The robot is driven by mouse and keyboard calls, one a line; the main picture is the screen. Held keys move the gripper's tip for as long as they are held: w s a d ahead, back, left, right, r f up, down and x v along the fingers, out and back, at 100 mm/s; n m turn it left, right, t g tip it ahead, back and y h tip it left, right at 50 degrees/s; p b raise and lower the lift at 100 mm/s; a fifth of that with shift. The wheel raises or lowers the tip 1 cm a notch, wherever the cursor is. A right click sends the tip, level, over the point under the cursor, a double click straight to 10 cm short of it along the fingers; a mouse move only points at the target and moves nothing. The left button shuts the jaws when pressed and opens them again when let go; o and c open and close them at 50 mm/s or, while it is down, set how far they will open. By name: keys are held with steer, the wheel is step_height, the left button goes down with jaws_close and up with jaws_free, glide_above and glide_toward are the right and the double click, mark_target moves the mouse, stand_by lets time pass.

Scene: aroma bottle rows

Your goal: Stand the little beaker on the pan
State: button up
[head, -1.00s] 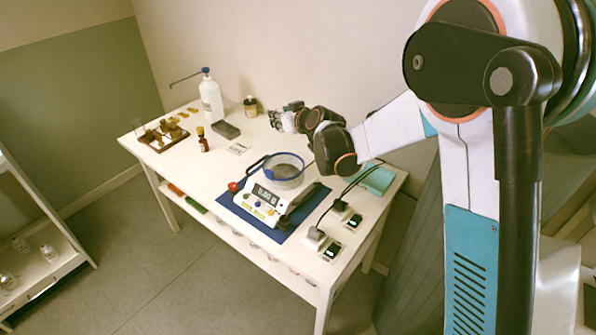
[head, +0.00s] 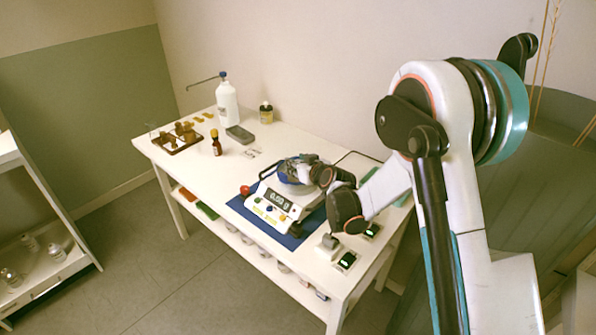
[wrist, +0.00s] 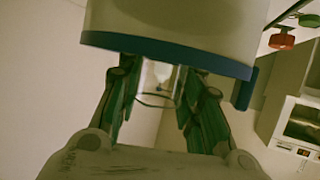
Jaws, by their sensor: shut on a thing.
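The little beaker (wrist: 158,82) is clear glass and shows between the green fingers of my gripper (wrist: 160,88) in the wrist view. My gripper is shut on it. In the head view my gripper (head: 292,168) is at the blue-rimmed ring shield of the white scale (head: 272,207). The shield's blue rim (wrist: 165,52) crosses in front of the fingertips in the wrist view. The pan is hidden behind the shield and my gripper, so I cannot tell whether the beaker touches it. The beaker cannot be made out in the head view.
The scale stands on a blue mat (head: 243,208) with a red knob (head: 245,190) at its left. Small devices with cables (head: 346,261) lie at the front right. A brown bottle (head: 216,146), grey box (head: 240,134), wash bottle (head: 228,105) and wooden rack (head: 178,138) stand farther left and back.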

steer(key=shift+f, duration=0.8)
steer(key=shift+r, duration=0.1)
steer(key=o, duration=0.9)
